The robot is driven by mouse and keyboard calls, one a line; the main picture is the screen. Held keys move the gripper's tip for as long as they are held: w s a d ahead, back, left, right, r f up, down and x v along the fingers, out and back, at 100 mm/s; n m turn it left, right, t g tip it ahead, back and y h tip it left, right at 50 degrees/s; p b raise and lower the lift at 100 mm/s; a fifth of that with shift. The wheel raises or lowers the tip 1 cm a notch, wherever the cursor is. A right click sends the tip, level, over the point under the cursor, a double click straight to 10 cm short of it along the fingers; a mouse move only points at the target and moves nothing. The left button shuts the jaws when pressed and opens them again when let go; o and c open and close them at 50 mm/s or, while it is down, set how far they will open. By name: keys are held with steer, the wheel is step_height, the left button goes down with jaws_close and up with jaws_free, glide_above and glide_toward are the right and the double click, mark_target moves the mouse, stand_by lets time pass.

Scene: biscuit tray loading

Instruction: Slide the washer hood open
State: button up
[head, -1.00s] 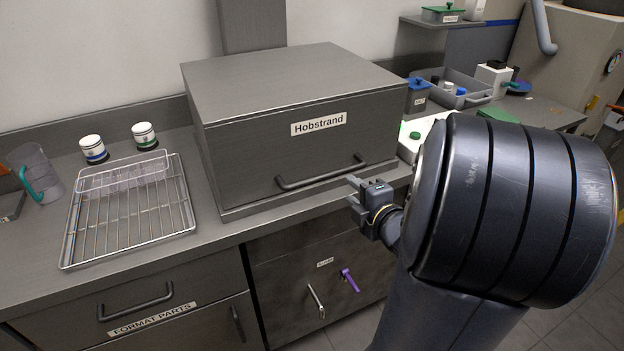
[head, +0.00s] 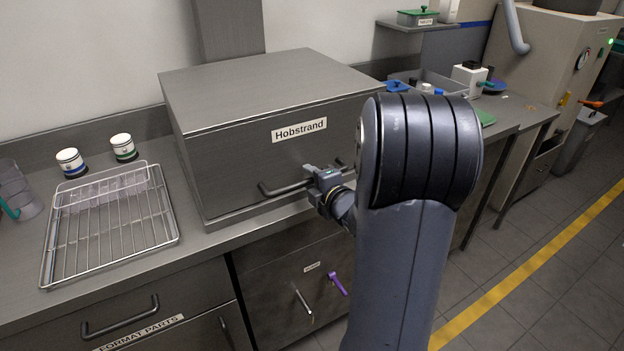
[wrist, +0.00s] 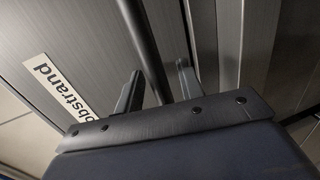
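The washer hood (head: 225,155) is a closed grey metal box labelled Hobstrand, standing on the counter. Its dark bar handle (head: 283,190) runs along the lower front. In the head view my wrist and arm hide the handle's right part and the hood's lower right corner.
A wire rack (head: 110,230) lies on the counter to the left, with two labelled jars (head: 123,148) behind it. Below the hood, a silver key-like piece (head: 303,305) and a purple one (head: 337,284) stick out from the cabinet front. Open floor lies at right.

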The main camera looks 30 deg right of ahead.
steer(key=shift+c, duration=0.4)
jaws_close()
